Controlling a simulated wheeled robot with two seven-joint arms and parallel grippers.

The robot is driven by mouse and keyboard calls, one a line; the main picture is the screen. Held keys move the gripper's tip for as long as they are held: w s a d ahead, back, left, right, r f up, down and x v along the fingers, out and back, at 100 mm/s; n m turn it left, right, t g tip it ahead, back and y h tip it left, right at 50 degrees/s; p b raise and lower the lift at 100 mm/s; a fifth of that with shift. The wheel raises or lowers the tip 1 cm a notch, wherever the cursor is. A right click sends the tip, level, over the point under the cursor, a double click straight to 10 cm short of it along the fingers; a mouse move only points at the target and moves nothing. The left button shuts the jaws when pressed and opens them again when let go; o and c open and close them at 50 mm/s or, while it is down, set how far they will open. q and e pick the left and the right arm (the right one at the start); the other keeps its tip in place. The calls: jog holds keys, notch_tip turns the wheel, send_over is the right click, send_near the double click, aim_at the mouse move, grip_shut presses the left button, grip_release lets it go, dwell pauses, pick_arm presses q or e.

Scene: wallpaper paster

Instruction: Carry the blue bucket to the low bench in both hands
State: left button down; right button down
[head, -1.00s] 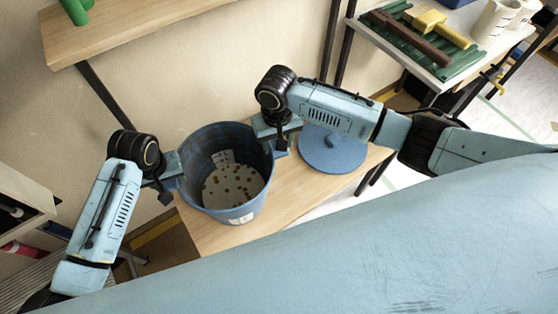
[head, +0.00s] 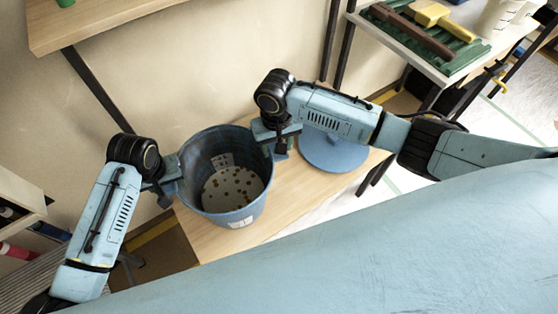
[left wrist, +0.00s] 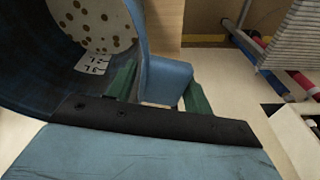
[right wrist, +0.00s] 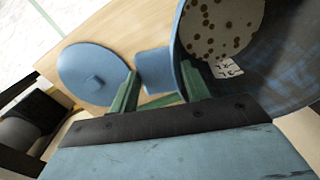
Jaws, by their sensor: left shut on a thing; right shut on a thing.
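The blue bucket (head: 201,160) is upright in the head view, its inside showing a pale bottom with brown spots and a small label. My left gripper (head: 170,179) is shut on a lug at its left rim; the left wrist view shows the jaws (left wrist: 158,92) around that blue lug. My right gripper (head: 279,142) is shut on the opposite lug, also between the jaws (right wrist: 157,88) in the right wrist view. The low wooden bench (head: 285,201) shows behind and below the bucket. I cannot tell whether the bucket touches it.
A round blue lid (head: 333,153) lies on the bench, right of the bucket. A wooden shelf (head: 110,22) is at upper left. A side table (head: 470,72) with a green tray (head: 385,18) stands at upper right. Shelving with coloured rolls (head: 15,250) is at the left edge.

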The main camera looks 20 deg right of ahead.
pick_arm(q)
jog(key=shift+w+a+f+b, duration=0.15)
jog(key=shift+f+b, duration=0.2)
pick_arm(e)
jog(key=shift+s+f, duration=0.1)
jog(key=shift+f, duration=0.35)
pick_arm(q)
jog(key=c, duration=1.1)
grip_release()
jog(key=shift+f, duration=0.25)
pick_arm(e)
jog(key=c, duration=1.1)
grip_release()
jog(key=shift+f, duration=0.2)
pick_arm(q)
jog(key=o, duration=0.5)
jog(key=shift+r, duration=0.1)
pick_arm(e)
jog(key=o, duration=0.4)
jog(key=shift+r, duration=0.15)
jog(key=shift+r, duration=0.1)
pick_arm(q)
notch_tip(320, 180, up, 12)
jog(key=s, duration=0.2)
pick_arm(e)
notch_tip(320, 180, up, 12)
jog(key=shift+f, duration=0.1)
pick_arm(q)
jog(key=shift+s, duration=0.1)
